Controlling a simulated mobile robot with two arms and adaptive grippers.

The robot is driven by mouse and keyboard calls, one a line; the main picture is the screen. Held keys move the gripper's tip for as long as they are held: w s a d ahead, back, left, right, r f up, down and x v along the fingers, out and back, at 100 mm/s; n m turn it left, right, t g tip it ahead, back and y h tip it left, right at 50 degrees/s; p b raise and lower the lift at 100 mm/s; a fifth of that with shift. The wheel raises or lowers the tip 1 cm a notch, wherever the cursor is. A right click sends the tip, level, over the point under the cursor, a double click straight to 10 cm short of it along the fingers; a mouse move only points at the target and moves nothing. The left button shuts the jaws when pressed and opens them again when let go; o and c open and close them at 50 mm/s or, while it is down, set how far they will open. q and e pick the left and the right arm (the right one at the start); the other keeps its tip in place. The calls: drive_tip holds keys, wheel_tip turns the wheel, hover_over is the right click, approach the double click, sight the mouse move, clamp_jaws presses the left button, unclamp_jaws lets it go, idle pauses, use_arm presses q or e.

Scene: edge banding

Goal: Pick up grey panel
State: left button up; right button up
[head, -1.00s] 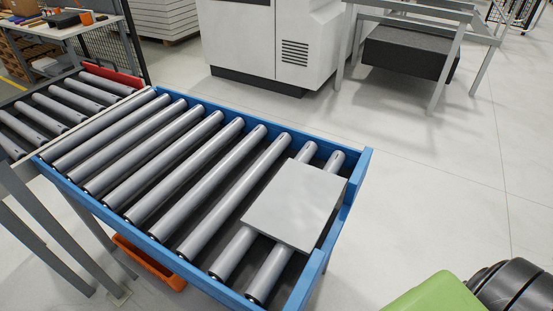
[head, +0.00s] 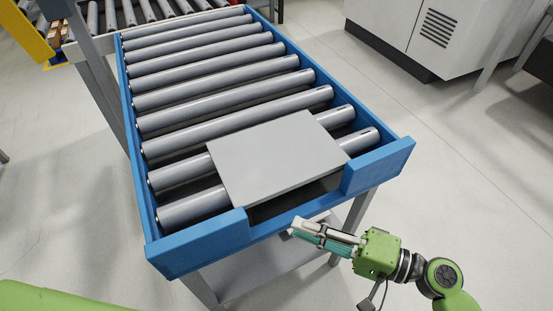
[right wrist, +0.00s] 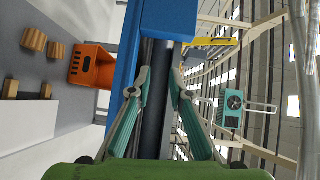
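The grey panel (head: 277,157) lies flat on the last rollers at the near end of the blue-framed conveyor (head: 200,245), beside the notch in its end rail. My right gripper (head: 297,230) is just outside that end rail, below and in front of the panel's near edge, apart from it. In the right wrist view its two teal-padded fingers (right wrist: 157,78) are spread with nothing held. The notch and a dark roller show beyond them; I cannot clearly make out the panel there. My left gripper is out of view; only green arm shows at lower left.
An orange bin (right wrist: 92,66) shows beside the conveyor in the right wrist view. A grey shelf (head: 255,270) is under the conveyor's near end. A white machine cabinet (head: 440,35) stands at the back right. Floor to the right of the conveyor is clear.

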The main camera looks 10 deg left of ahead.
sight(251, 205)
drive_tip(key=shift+y, duration=0.4)
drive_tip(key=a+r+p, duration=0.1)
drive_tip(key=a, duration=0.1)
drive_tip(key=w+a+r, duration=0.1)
drive_tip(key=a, duration=0.2)
drive_tip(key=w+a+p, duration=0.1)
drive_tip(key=a, duration=0.1)
drive_tip(key=shift+a+r+p, duration=0.2)
drive_tip(key=shift+r+p, duration=0.15)
drive_tip(key=shift+r, duration=0.05)
drive_tip(key=shift+w+a+f, duration=0.1)
drive_tip(key=shift+a, duration=0.4)
drive_tip(key=shift+a+p, duration=0.35)
drive_tip(key=shift+p, duration=0.05)
drive_tip(key=p+x, duration=0.1)
drive_tip(key=x, duration=0.2)
drive_tip(key=shift+a+p, duration=0.35)
drive_tip(key=shift+w+a, duration=0.15)
drive_tip(key=shift+a, duration=0.2)
drive_tip(key=shift+c, duration=0.4)
